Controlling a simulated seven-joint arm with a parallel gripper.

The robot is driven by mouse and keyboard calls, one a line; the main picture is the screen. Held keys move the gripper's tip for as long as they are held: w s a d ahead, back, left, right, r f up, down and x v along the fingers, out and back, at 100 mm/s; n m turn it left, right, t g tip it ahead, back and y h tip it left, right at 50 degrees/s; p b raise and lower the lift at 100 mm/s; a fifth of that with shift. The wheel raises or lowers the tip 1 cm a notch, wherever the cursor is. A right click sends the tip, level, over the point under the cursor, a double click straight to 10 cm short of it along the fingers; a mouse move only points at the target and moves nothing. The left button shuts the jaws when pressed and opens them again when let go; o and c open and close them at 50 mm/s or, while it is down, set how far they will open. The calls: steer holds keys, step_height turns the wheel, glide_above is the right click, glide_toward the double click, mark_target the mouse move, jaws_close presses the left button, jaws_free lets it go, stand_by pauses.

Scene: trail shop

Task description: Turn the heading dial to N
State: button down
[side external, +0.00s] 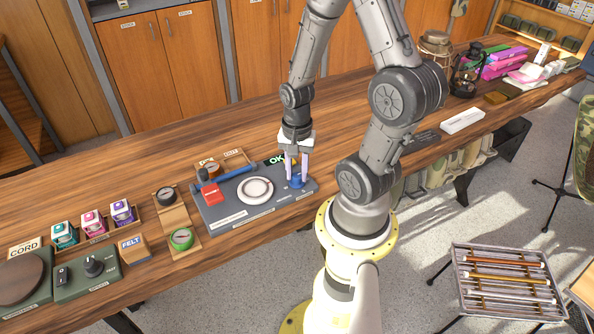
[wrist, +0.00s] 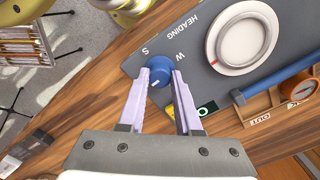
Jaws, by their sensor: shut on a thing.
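The heading dial is a round blue knob (side external: 297,181) near the right end of a grey panel (side external: 228,209). In the wrist view the knob (wrist: 161,71) sits beside the word HEADING, with S at its upper left and W at its upper right. The N and E marks cannot be made out. A short pale mark on the knob points toward the bottom of the wrist view, roughly away from S and W. My gripper (side external: 296,167) points down over the panel, its two pale fingers shut on opposite sides of the knob.
A white round dish-like part (side external: 255,190) lies on the panel beside the dial. A small green OK display (side external: 276,160) stands behind. The table's front edge is close.

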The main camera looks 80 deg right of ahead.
mark_target(297, 175)
steer(key=n, duration=0.3)
steer(key=shift+n, duration=0.4)
steer(key=n, duration=0.4)
steer(key=shift+n, duration=0.3)
steer(key=n, duration=0.4)
steer(key=shift+n, duration=2.3)
steer(key=c, duration=0.6)
jaws_free()
step_height(297, 175, up, 14)
